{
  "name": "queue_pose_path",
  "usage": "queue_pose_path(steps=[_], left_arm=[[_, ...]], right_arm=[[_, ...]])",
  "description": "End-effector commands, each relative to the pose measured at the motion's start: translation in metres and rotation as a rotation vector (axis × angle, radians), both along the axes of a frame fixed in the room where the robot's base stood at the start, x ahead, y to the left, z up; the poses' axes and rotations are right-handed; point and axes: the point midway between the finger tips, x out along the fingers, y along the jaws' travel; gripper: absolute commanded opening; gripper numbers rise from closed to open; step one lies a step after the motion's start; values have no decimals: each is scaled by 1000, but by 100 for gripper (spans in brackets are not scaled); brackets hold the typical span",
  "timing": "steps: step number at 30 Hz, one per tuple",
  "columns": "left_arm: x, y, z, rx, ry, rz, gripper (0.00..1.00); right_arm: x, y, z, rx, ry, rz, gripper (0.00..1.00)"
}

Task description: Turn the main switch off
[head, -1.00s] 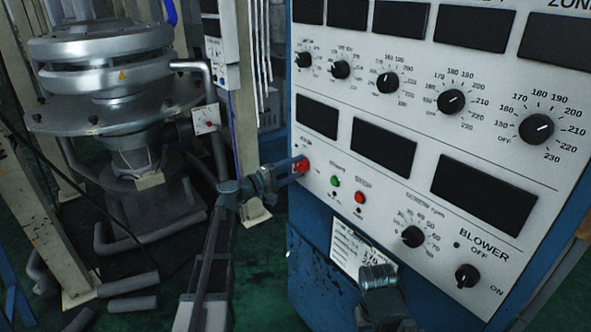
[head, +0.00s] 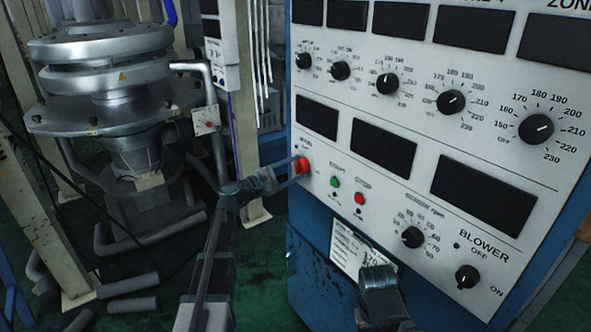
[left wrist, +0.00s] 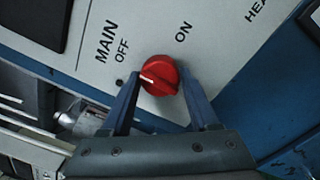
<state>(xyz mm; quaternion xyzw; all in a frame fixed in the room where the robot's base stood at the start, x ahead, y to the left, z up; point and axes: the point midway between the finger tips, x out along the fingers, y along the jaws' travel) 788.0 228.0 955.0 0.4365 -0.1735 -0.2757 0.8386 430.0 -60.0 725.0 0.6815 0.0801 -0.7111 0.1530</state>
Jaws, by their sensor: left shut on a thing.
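The main switch is a red round knob (left wrist: 160,76) on the white control panel, and it also shows in the head view (head: 302,165). Its white mark points left, to the dot beside the OFF label (left wrist: 121,50); the ON label (left wrist: 183,32) is at upper right. My left gripper (left wrist: 160,92) has one finger on each side of the knob and is shut on it. In the head view my left gripper (head: 297,172) reaches the knob from the left. Part of my right arm shows at the bottom, but its fingers do not.
The blue cabinet carries the white panel (head: 400,165) with several black dials, dark displays, a green button (head: 335,182) and a red button (head: 359,198) right of the switch. A blower knob (head: 467,276) sits lower right. Metal machinery (head: 110,90) stands left.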

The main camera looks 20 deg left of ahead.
Motion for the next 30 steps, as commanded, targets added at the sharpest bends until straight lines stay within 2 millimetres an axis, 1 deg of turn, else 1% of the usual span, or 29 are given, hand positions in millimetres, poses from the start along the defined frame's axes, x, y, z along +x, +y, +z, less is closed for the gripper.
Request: queue_pose_path(steps=[14, 15, 17, 18, 19, 27, 30], left_arm=[[-1, 0, -1, -7, 8, 1, 5], [-1, 0, -1, -7, 8, 1, 68], [-1, 0, -1, -7, 8, 1, 79], [-1, 0, -1, -7, 7, 0, 86], [0, 0, -1, -6, 7, 0, 91], [-1, 0, 0, -7, 6, 0, 91], [-5, 3, -1, -7, 6, 0, 91]], right_arm=[[0, 0, 0, 0, 0, 0, 50], [0, 0, 0, 0, 0, 0, 50], [0, 0, 0, 0, 0, 0, 50], [0, 0, 0, 0, 0, 0, 50], [0, 0, 0, 0, 0, 0, 50], [0, 0, 0, 0, 0, 0, 50], [0, 0, 0, 0, 0, 0, 50]])
